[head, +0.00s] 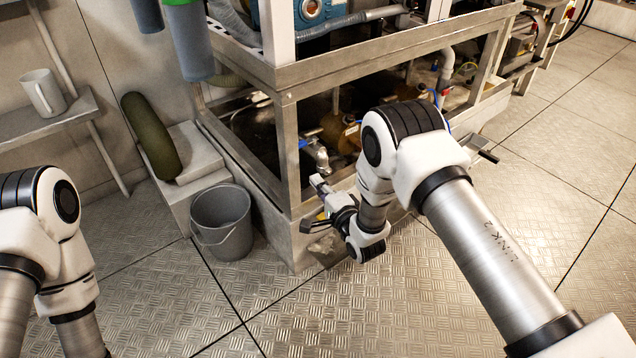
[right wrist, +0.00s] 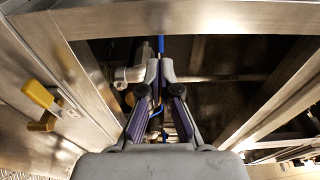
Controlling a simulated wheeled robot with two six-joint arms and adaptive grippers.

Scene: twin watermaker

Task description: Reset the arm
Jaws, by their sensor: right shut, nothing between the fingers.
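My right arm reaches in from the right in the head view. Its gripper (head: 319,184) is at the near corner post of the metal machine frame (head: 290,150), pointing up and to the left. In the right wrist view the two fingers (right wrist: 159,70) lie close together, shut and empty, in front of the frame's dark opening. My left arm shows at the left edge of the head view, bent downward. Its gripper is out of the picture.
A grey bucket (head: 222,225) stands on the floor left of the frame. A yellow handle (right wrist: 38,93) sits on the frame's left side in the right wrist view. The tread-plate floor in front is clear.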

